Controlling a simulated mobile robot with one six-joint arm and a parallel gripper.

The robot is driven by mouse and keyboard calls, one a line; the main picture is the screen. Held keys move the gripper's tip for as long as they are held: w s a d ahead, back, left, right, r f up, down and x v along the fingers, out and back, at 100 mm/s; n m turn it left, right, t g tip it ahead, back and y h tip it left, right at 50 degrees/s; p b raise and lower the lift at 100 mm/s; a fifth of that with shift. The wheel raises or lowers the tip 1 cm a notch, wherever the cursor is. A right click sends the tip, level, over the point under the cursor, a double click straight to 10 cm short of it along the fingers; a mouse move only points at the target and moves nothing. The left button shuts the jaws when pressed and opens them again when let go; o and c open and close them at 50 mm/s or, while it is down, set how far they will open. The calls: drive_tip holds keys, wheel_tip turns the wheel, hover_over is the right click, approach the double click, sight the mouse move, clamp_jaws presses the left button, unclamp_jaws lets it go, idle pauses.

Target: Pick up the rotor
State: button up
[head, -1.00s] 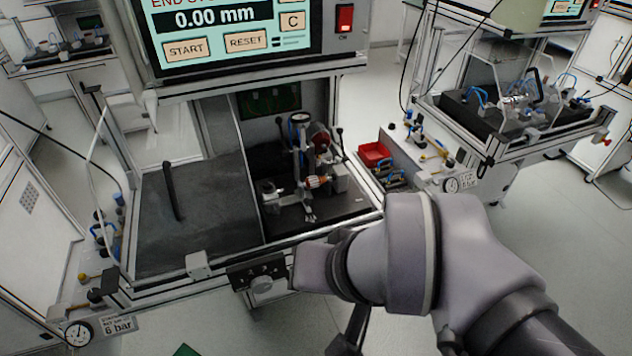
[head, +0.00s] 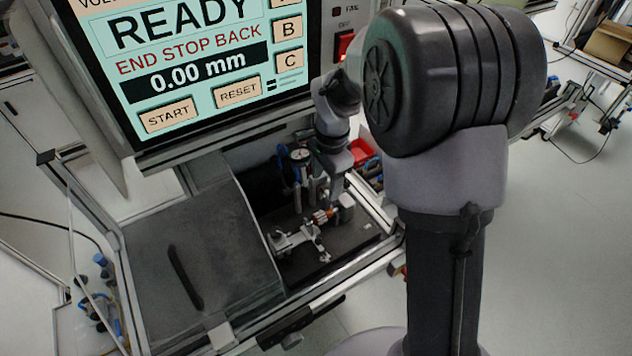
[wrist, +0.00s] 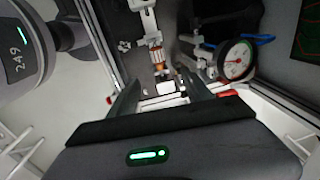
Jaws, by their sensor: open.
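The rotor (head: 322,216), a small part with a copper-orange middle, sits in the test fixture on the dark base plate. It also shows in the wrist view (wrist: 156,58) at the upper middle, between grey fixture parts at both ends. My gripper (wrist: 161,80) is open and empty, with its two dark fingers spread on either side below the rotor in the picture. The fingers point towards the rotor and appear apart from it. In the head view my wrist hangs over the back of the fixture, and the fingers are hard to make out there.
A round dial gauge (wrist: 235,60) stands close to the right of the rotor in the wrist view, with a blue hose behind it. A display panel (head: 200,65) overhangs the bench. A flat dark cover (head: 190,255) with a black handle lies left of the fixture.

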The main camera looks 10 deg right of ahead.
sight(322, 213)
drive_tip(key=f+b, duration=0.1)
drive_tip(key=f, duration=0.4)
drive_tip(key=f+b, duration=0.1)
drive_tip(key=f, duration=0.4)
drive_tip(key=shift+w+a+f, duration=0.1)
drive_tip(key=shift+w+f, duration=0.1)
drive_tip(key=shift+f, duration=0.1)
drive_tip(key=f, duration=0.1)
drive_tip(key=f+b, duration=0.1)
drive_tip(key=f, duration=0.2)
drive_tip(key=shift+w+f+b, duration=0.25)
drive_tip(key=shift+w+b, duration=0.05)
drive_tip(key=shift+b, duration=0.1)
drive_tip(key=shift+r, duration=0.1)
drive_tip(key=c, duration=0.3)
clamp_jaws()
